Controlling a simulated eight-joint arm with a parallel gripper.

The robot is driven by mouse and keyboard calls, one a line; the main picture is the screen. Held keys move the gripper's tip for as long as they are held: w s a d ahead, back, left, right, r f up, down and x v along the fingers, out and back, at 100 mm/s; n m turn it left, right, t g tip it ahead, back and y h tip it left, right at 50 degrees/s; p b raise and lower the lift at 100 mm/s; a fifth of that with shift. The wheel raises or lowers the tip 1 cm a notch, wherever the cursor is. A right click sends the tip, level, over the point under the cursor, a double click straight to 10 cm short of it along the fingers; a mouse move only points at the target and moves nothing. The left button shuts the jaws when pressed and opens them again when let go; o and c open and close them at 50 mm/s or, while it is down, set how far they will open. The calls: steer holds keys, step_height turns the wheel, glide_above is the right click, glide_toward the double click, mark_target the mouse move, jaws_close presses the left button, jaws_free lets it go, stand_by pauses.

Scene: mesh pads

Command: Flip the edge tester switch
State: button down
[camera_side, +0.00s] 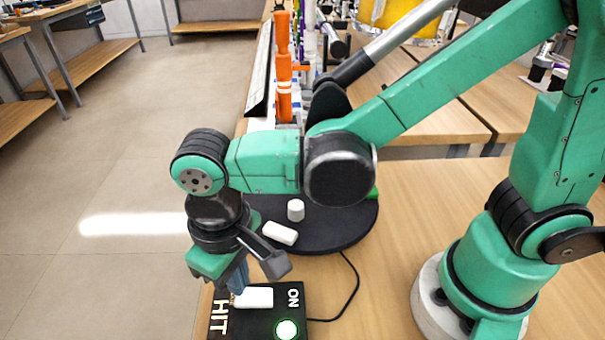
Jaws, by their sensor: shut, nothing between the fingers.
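The edge tester (262,316) is a black box at the bottom of the side view, its lower part cut off by the frame. White letters on it read "HIT" on the left and "ON" on the right. A white switch or block (256,297) lies on its top. A round light (287,329) near the right glows green-white. My gripper (238,284) points down at the left end of the white piece, its fingers shut and empty. Whether the fingertips touch the white piece cannot be told.
A black round plate (340,232) behind the box holds a white cylinder (295,210) and a white block (280,233). A black cable (352,285) runs from the box.

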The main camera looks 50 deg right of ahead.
steer(key=shift+f, duration=1.15)
stand_by(0.9)
steer(key=shift+r, duration=3.5)
steer(key=w+d+r+m+t, duration=0.1)
steer(key=d+t, duration=0.2)
steer(key=d, duration=0.7)
steer(key=w+d+m+t, duration=0.2)
steer(key=d+t, duration=0.2)
steer(key=d, duration=0.5)
steer(key=shift+d+r, duration=0.35)
steer(key=shift+r, duration=0.05)
steer(key=shift+w, duration=0.1)
